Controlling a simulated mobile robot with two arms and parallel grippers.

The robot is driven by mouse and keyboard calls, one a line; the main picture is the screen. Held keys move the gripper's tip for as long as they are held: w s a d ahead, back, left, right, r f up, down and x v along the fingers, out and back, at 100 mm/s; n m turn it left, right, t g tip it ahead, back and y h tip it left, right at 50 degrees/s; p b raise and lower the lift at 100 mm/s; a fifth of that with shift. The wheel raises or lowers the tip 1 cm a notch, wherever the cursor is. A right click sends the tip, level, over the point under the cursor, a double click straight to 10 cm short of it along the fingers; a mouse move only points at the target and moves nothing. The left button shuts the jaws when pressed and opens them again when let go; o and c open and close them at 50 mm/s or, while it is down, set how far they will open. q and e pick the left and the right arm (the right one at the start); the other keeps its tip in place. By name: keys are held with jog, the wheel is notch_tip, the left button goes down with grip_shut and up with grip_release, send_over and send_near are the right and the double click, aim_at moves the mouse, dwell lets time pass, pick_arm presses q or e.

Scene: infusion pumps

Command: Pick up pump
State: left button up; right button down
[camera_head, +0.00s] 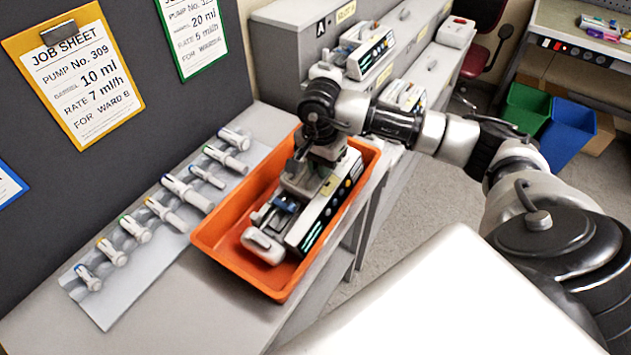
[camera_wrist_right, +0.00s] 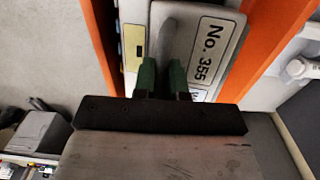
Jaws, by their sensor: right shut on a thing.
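A pump (camera_head: 317,213), pale grey with a dark control face, lies in the orange tray (camera_head: 223,257) on the bench. In the right wrist view the pump (camera_wrist_right: 185,35) carries a label reading No. 355. My right gripper (camera_head: 318,172) reaches down over the tray from the right, its fingers at the top of the pump. In the right wrist view my right gripper (camera_wrist_right: 163,80) is shut on the pump's raised handle, its green fingertips on either side. The pump is still within the tray walls; its underside is hidden. My left gripper is not in view.
Several syringes (camera_head: 135,229) lie on a pale sheet left of the tray. A job sheet for pump No. 309 (camera_head: 80,70) hangs on the dark panel. Other pumps (camera_head: 371,53) stand on the cabinets behind. Green (camera_head: 524,108) and blue bins (camera_head: 567,133) stand at the right.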

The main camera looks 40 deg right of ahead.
jog(key=shift+w+r, duration=0.1)
jog(key=shift+r, duration=0.05)
jog(key=shift+r, duration=0.5)
notch_tip(320, 180, up, 8)
jog(key=b, duration=0.2)
jog(key=shift+b, duration=0.4)
jog(key=s+d+r+g+y+b, duration=0.1)
jog(key=s+d+r+g+b, duration=0.2)
jog(key=s, duration=0.4)
send_over(301, 178)
jog(key=shift+t, duration=0.3)
jog(key=f, duration=0.4)
jog(key=w+f, duration=0.1)
jog(key=f, duration=0.2)
jog(key=shift+d, duration=0.2)
jog(key=shift+f, duration=0.1)
jog(key=shift+w+p+x, duration=0.2)
jog(key=shift+x, duration=0.75)
jog(key=shift+w+p+x, duration=0.15)
jog(key=shift+w+x, duration=0.1)
jog(key=shift+x, duration=0.7)
jog(key=shift+d+f, duration=0.1)
